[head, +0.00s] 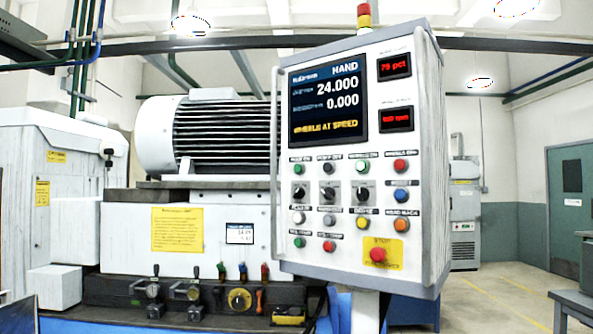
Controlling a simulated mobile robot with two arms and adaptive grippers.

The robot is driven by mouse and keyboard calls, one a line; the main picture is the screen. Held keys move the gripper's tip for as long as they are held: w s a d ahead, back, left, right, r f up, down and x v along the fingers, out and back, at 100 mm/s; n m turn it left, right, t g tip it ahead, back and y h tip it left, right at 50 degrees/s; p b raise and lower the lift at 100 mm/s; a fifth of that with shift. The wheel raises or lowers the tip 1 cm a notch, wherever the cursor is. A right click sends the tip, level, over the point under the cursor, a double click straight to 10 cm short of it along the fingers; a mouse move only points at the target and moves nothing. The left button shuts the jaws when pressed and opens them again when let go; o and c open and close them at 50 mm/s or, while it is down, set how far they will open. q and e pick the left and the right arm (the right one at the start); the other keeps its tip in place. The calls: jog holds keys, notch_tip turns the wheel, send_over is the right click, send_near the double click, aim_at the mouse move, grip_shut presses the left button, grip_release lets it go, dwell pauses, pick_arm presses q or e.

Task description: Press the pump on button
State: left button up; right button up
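The control panel (346,240) is a light grey box on a post, right of the middle in the head view. Its top button row has a dark green button (299,168) at the left, a black one (328,167), a brighter green one (362,167) and a red one (400,166). The small labels above them are blurred; the leftmost may read pump on, but I cannot be sure. Another green button (299,242) sits lower left. The screen (328,100) reads HAND, 24.000, 0.000 and WHEELS AT SPEED. Neither gripper is in view.
A red emergency stop (378,255) on a yellow plate is at the panel's lower right. Three selector knobs (330,194) sit mid-panel. The grinder with its large motor (210,135) and front levers (240,298) stands to the left. Open floor (490,295) lies to the right.

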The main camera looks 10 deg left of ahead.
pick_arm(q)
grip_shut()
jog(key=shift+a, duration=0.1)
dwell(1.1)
